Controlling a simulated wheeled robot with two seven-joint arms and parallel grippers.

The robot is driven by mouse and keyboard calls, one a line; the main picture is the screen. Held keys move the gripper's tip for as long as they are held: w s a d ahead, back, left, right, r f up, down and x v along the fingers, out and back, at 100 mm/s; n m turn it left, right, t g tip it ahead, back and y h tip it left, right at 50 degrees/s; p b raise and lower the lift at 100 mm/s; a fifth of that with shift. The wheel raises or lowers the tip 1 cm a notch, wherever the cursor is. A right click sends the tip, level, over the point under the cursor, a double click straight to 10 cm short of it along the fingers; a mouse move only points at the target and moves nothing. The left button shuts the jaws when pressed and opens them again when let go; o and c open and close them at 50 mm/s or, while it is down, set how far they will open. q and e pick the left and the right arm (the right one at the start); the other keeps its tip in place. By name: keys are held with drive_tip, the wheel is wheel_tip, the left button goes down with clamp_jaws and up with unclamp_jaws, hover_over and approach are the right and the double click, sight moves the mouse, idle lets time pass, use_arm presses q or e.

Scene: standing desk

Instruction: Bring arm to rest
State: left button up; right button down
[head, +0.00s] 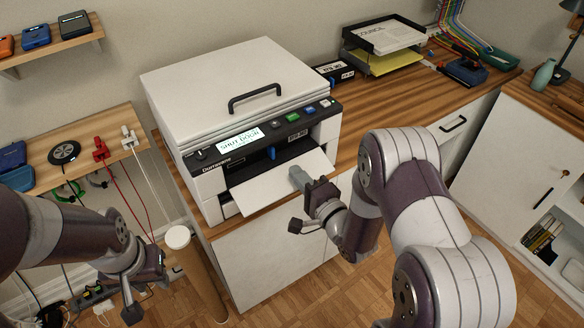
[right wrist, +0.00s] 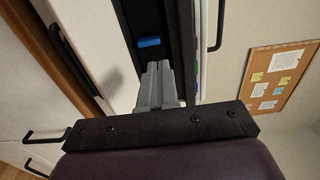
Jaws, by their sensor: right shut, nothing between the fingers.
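My right gripper (head: 299,178) is shut and empty, with its grey fingers at the open front door of the printer. In the right wrist view its closed fingers (right wrist: 158,86) point towards the printer opening and a blue latch (right wrist: 149,42). The printer (head: 235,105) is a white machine on the wooden desk. Its front door (head: 262,186) is folded down and its small screen reads "SHUT DOOR". The blue latch also shows inside in the head view (head: 271,153). My left gripper (head: 131,312) hangs at the lower left, away from the printer; its finger gap is unclear.
Paper trays (head: 385,35) stand at the back of the desk. A wooden shelf (head: 75,150) on the left holds a black puck (head: 64,152) and hanging cables. A white cabinet (head: 530,170) stands at the right. Open parquet floor (head: 340,285) lies in front of the desk.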

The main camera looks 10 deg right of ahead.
drive_tip(key=v, duration=0.6)
